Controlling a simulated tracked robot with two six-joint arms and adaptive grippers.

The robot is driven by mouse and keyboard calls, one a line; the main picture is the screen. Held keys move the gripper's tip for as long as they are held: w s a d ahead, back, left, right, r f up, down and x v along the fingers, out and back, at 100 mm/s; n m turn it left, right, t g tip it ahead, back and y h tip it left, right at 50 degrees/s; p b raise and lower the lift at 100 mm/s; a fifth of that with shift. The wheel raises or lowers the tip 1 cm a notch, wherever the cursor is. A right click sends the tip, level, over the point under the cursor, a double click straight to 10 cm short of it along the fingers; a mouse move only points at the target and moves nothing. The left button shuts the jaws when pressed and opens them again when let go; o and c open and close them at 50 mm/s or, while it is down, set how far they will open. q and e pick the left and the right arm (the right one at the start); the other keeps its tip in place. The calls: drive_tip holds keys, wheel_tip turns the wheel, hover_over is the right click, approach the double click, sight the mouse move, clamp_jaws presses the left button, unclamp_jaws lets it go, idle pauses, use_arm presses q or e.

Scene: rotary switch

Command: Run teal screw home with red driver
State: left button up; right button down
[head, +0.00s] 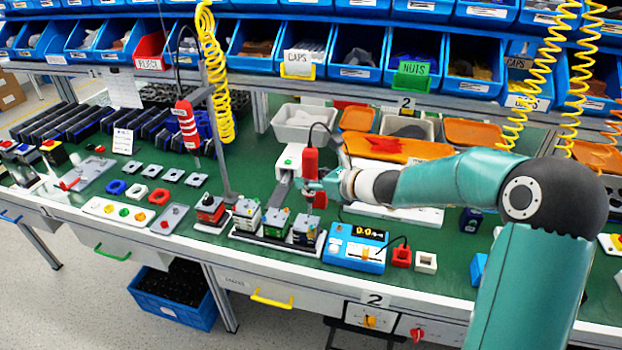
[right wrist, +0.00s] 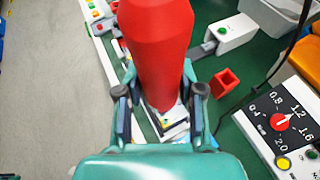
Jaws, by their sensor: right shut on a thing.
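My right gripper (head: 318,187) is shut on the red driver (head: 311,163), which stands about upright above the bench front. It also shows in the right wrist view, where the gripper (right wrist: 160,98) closes around the red driver (right wrist: 155,50). The driver's lower end is over the rightmost switch block (head: 305,228) of the row on a white-edged tray. In the right wrist view the driver and my gripper hide most of this block (right wrist: 172,124). I cannot make out the teal screw or whether the tip touches it. My left gripper is not in view.
More switch blocks (head: 246,215) stand close on the left. A blue torque box (head: 354,248) with a dial is close on the right, beside a small red holder (head: 402,256). Another red tool (head: 187,126) hangs from a stand at the left. Yellow coiled hoses hang above.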

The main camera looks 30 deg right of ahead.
sight(312, 191)
drive_tip(key=shift+w+d+r, duration=0.1)
drive_tip(key=shift+d+r, duration=0.15)
drive_tip(key=shift+f+b, duration=0.2)
drive_tip(key=shift+b, duration=0.1)
drive_tip(key=shift+f+b, duration=1.6)
drive_tip(key=shift+f, duration=0.45)
drive_tip(key=c, duration=1.3)
unclamp_jaws()
clamp_jaws()
